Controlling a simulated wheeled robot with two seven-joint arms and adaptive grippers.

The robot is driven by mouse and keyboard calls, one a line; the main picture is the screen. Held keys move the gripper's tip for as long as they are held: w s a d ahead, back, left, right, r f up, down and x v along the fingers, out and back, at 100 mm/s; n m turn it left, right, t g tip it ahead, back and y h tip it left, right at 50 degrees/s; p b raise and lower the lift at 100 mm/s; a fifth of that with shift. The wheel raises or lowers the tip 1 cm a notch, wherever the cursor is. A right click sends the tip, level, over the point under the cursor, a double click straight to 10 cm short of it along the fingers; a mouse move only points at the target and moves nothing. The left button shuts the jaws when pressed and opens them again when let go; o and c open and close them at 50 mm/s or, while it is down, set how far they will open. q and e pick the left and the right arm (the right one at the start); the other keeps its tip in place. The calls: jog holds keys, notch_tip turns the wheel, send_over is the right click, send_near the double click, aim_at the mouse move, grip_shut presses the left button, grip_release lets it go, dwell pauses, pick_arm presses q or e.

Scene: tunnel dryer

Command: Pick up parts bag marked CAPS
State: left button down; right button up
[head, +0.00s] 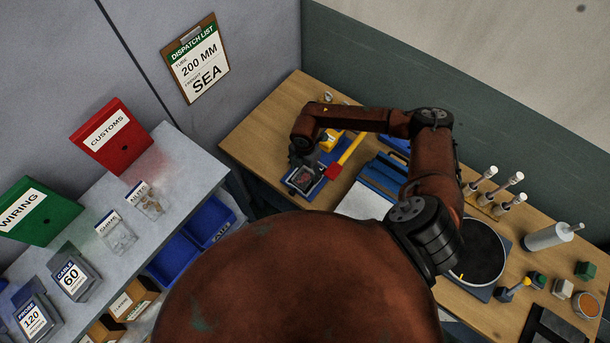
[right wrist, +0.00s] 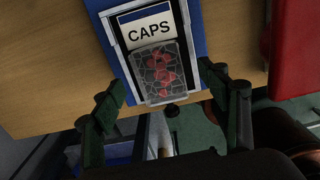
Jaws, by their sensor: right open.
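The parts bag marked CAPS (right wrist: 160,72) is clear, with red pieces inside and a white CAPS label at its top end. My right gripper (right wrist: 163,90) is open, with one finger on either side of the bag's lower end in the right wrist view. I see no finger touching it. In the head view my right gripper (head: 303,157) partly covers the spot. My left gripper is not in view.
A red-and-yellow tool (head: 345,157) lies close to the bag's right. A dark round plate (head: 477,252), white-topped posts and small blocks fill the bench's right.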

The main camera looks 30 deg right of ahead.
jog(key=shift+f, duration=1.3)
jog(key=shift+c, duration=0.4)
jog(key=c, duration=1.4)
jog(key=shift+w+r, duration=0.1)
jog(key=shift+r, duration=0.1)
